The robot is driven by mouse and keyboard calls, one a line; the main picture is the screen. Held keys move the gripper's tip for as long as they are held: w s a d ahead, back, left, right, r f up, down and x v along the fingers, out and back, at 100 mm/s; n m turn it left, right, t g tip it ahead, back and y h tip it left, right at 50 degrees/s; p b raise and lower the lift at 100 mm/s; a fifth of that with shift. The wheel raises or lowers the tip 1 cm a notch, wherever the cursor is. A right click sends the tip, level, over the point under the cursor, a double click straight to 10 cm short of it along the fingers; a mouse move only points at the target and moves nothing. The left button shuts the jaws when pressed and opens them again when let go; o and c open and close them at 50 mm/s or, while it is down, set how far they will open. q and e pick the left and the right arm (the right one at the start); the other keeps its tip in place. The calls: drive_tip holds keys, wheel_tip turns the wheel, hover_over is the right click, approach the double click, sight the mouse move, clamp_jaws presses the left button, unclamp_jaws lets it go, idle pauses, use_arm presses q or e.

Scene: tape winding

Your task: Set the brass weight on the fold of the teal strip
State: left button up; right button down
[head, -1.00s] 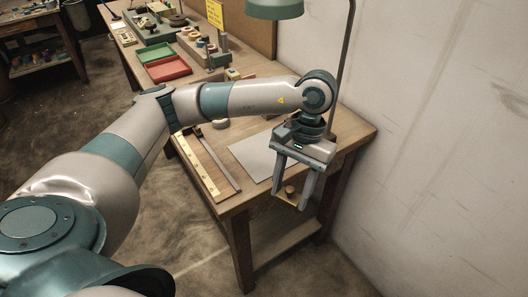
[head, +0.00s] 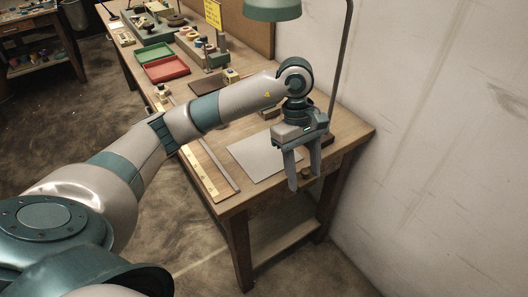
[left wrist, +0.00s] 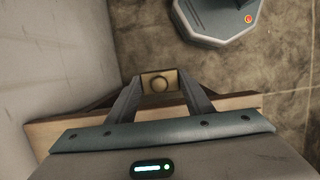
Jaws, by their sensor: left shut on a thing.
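My left gripper (head: 311,181) hangs fingers down at the front right corner of the workbench. It is shut on the brass weight, which shows in the left wrist view (left wrist: 160,84) as a square brass piece with a round knob between the fingertips. My right gripper is not in view.
A pale sheet (head: 258,160) lies on the bench left of the gripper. A yellowish ruler (head: 203,172) lies along the front edge. A lamp post (head: 342,75) and the wall stand close behind and right. Red (head: 166,68) and green (head: 154,54) trays are farther back.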

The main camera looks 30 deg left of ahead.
sight(263, 151)
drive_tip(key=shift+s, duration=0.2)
use_arm(q)
drive_tip(key=shift+w+a, duration=0.1)
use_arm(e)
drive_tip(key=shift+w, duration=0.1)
